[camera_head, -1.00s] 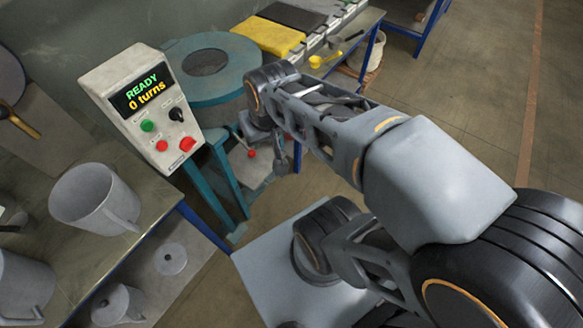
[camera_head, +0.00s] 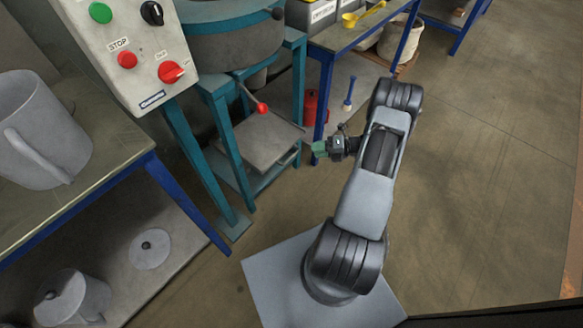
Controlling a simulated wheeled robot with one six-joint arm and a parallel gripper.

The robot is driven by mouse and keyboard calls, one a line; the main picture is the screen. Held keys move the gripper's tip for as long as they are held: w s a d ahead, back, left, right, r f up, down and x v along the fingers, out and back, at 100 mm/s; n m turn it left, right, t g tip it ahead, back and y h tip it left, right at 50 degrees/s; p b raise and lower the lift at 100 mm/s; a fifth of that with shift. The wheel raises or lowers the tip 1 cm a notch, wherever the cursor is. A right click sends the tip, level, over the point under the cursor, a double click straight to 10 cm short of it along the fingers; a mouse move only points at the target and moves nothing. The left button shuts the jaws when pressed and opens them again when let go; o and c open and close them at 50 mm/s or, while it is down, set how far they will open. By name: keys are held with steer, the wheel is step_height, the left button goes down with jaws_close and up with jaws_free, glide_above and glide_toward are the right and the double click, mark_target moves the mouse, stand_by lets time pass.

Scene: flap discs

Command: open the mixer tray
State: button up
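The mixer (camera_head: 235,45) stands at the upper middle as a grey drum on a teal frame. A lever with a red ball knob (camera_head: 262,108) hangs from below the drum. Under it is a flat grey tray (camera_head: 262,150) on the frame. My gripper (camera_head: 316,150) is small in view, with greenish fingertips pointing left. It is close to the tray's right corner in the picture; I cannot tell whether it touches. No held thing shows, and the finger gap is too small to judge.
A control box (camera_head: 128,50) with green, black and red controls stands at the upper left. A blue-legged bench (camera_head: 130,158) with a grey mug is at the left. Another bench (camera_head: 350,35) stands behind my arm. The floor at the right is clear.

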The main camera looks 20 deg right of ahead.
mark_target(292, 157)
step_height(292, 157, down, 8)
steer(key=d+m+t+b, duration=0.2)
steer(key=d+m+t, duration=0.1)
steer(key=m, duration=0.2)
steer(key=shift+h, duration=0.3)
steer(key=shift+s+a+b+x, duration=0.1)
steer(key=shift+b+x, duration=0.4)
steer(key=shift+x, duration=1.7)
steer(key=shift+s+a+b+x, duration=0.15)
steer(key=shift+b+x, duration=0.4)
steer(key=shift+x, duration=1.6)
steer(key=shift+s+a+b+x, duration=0.1)
steer(key=shift+b+x, duration=0.4)
steer(key=shift+x, duration=1.7)
steer(key=shift+f, duration=0.15)
steer(key=shift+c, duration=0.5)
jaws_close()
